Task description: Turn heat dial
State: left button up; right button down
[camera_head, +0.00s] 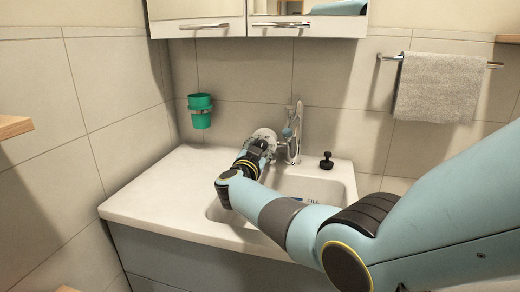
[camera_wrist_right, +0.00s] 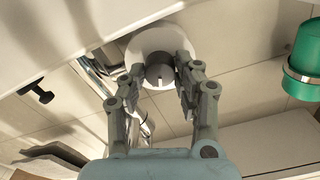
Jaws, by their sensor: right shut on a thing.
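The heat dial (camera_wrist_right: 158,59) is a grey knob with a light pointer mark on a round white plate (camera_wrist_right: 147,38). In the head view, the white plate (camera_head: 266,133) shows at the back of the sink, left of the faucet, partly hidden by my gripper. My right gripper (camera_head: 259,145) reaches over the basin to it. In the right wrist view, the fingers of my right gripper (camera_wrist_right: 160,73) lie on either side of the knob and are shut on it. The pointer mark faces down in that view. My left gripper is out of view.
A chrome faucet (camera_head: 294,140) stands just right of my gripper. A black plug (camera_head: 326,161) sits on the white sink top (camera_head: 150,198). A green cup (camera_head: 200,117) hangs on the wall at left. A grey towel (camera_head: 437,88) hangs at right, and a mirrored cabinet (camera_head: 205,29) is above.

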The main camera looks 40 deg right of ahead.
jog(key=shift+f, duration=0.15)
dwell(0.3)
jog(key=c, duration=0.9)
grip_release()
jog(key=shift+c, duration=0.2)
jog(key=v, duration=0.7)
jog(key=shift+s+a, duration=0.15)
jog(key=shift+a, duration=0.1)
